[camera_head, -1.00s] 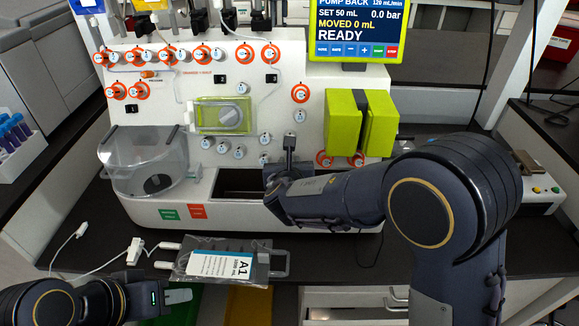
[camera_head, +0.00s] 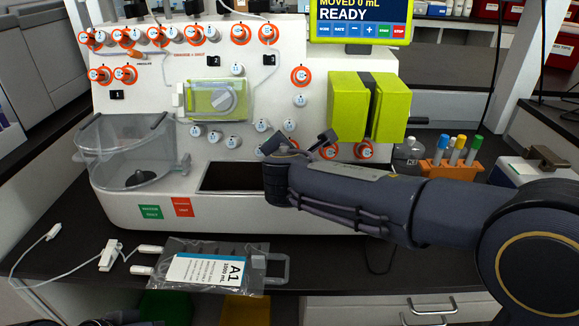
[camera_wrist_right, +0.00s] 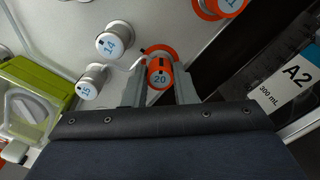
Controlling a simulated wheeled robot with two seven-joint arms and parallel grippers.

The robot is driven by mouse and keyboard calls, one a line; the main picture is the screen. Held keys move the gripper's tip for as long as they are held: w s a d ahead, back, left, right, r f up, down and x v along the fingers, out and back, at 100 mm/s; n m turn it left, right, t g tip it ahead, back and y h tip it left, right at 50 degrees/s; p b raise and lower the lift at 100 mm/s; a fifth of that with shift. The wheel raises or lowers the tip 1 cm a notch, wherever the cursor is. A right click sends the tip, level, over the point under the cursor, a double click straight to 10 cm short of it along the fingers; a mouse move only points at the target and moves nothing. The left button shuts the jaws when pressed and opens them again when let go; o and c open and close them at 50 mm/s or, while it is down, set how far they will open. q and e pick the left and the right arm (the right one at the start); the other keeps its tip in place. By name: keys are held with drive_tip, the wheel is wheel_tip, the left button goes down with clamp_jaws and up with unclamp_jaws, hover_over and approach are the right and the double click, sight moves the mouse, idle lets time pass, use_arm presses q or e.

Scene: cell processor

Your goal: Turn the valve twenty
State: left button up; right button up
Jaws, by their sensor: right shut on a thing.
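Valve twenty (camera_wrist_right: 160,75) is a knob with an orange cap marked 20 and an orange collar, on the pale front panel. My right gripper (camera_wrist_right: 161,84) has one finger on each side of this knob and is shut on it. In the head view my right gripper (camera_head: 297,146) reaches the lower panel from the right, at the left one of two low orange valves (camera_head: 329,153), partly hidden behind it. How far the knob is turned cannot be told. My left gripper is out of the head view; only a dark bit of my left arm shows at the bottom edge.
Valves 14 (camera_wrist_right: 109,44) and 15 (camera_wrist_right: 87,88) stand close left of the gripper. Another orange valve (camera_head: 364,151) and a green block (camera_head: 388,106) lie right of it. A bag marked A1 (camera_head: 205,270) lies on the bench. An orange rack (camera_head: 450,171) holds tubes.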

drive_tip(key=shift+f+m+b, duration=0.1)
drive_tip(key=shift+m+b, duration=2.95)
drive_tip(key=shift+m, duration=0.15)
drive_tip(key=o, duration=1)
drive_tip(key=shift+s, duration=0.1)
drive_tip(key=v, duration=0.7)
drive_tip(key=shift+s+r+p, duration=0.25)
drive_tip(key=shift+s+p, duration=0.1)
